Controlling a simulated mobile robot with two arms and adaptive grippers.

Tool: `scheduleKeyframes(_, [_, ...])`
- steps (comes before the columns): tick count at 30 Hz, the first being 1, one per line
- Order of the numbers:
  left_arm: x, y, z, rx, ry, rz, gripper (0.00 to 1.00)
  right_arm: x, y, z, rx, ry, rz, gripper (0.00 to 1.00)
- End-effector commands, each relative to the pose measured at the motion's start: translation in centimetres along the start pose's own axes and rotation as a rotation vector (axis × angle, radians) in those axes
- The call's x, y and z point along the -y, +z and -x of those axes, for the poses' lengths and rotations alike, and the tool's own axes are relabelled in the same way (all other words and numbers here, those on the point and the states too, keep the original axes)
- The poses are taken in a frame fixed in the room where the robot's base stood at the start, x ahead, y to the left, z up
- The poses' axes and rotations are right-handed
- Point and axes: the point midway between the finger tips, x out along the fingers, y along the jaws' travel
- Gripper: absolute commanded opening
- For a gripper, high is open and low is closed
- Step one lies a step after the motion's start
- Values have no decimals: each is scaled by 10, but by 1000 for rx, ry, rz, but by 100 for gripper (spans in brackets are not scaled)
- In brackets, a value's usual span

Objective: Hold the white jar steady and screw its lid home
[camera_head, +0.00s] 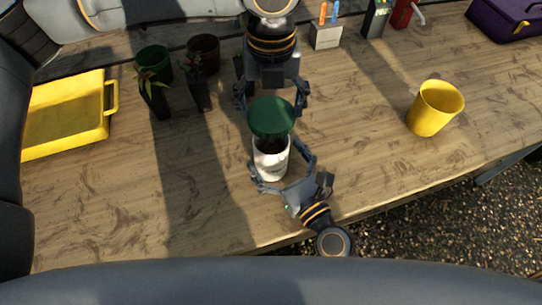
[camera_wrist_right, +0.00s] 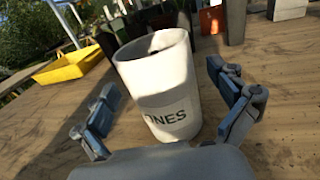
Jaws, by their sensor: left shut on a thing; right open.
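The white jar (camera_head: 271,164) stands upright on the wooden table, its dark open mouth partly showing; in the right wrist view the jar (camera_wrist_right: 160,75) shows a label ending in "ONES". A green round lid (camera_head: 271,117) is held above and behind the jar's mouth, apart from it. My left gripper (camera_head: 271,104) is shut on the lid from the far side. My right gripper (camera_head: 274,156) is open, with its fingers on either side of the jar; in the wrist view there are gaps between the fingers and the jar. The lid does not show in the wrist view.
A yellow tray (camera_head: 67,117) lies at the left. Dark plant pots (camera_head: 154,99) and a green pot (camera_head: 153,62) stand at the back left. A yellow cup (camera_head: 434,108) stands at the right. A pen holder (camera_head: 326,37) is at the back. Table around the jar is clear.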

Motion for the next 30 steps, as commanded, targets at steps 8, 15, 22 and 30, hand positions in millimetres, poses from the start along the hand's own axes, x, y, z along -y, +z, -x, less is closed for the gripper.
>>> scheduleKeyframes(8, [0,0,0,0,0,0,64,0,0,-23,0,0,1,96])
scheduleKeyframes(15, [0,0,0,0,0,0,64,0,0,-24,-1,1,1,96])
scheduleKeyframes(22, [0,0,0,0,0,0,64,0,0,-23,0,1,1,62])
scheduleKeyframes(30, [0,0,0,0,0,0,64,0,0,-23,0,0,1,12])
